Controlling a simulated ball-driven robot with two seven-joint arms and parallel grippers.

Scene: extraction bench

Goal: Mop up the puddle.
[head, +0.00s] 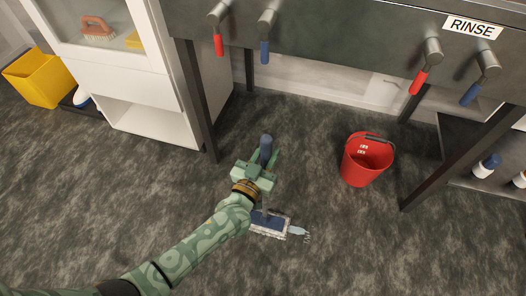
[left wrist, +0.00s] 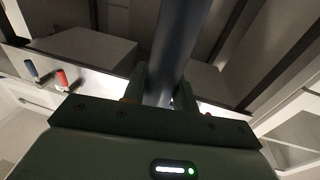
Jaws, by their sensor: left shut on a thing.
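My left gripper (head: 262,164) is shut on the mop's blue-grey handle (head: 266,144), whose top end points toward the head camera. In the left wrist view the handle (left wrist: 179,45) runs up between the fingers of my left gripper (left wrist: 160,92). The mop head (head: 268,222), blue on top with a pale fringe, is down at the dark floor, just below my wrist and partly hidden by my arm. A small pale, shiny patch (head: 298,231), which looks like the puddle, shows at the mop head's right edge. How far it reaches under the mop is hidden. My right gripper is not in view.
A red bucket (head: 366,162) stands on the floor to the right of the mop. A steel bench (head: 340,40) with red and blue tap levers spans the back, its dark legs reaching the floor. A white cabinet (head: 150,115) and yellow bin (head: 42,78) stand left. The front floor is clear.

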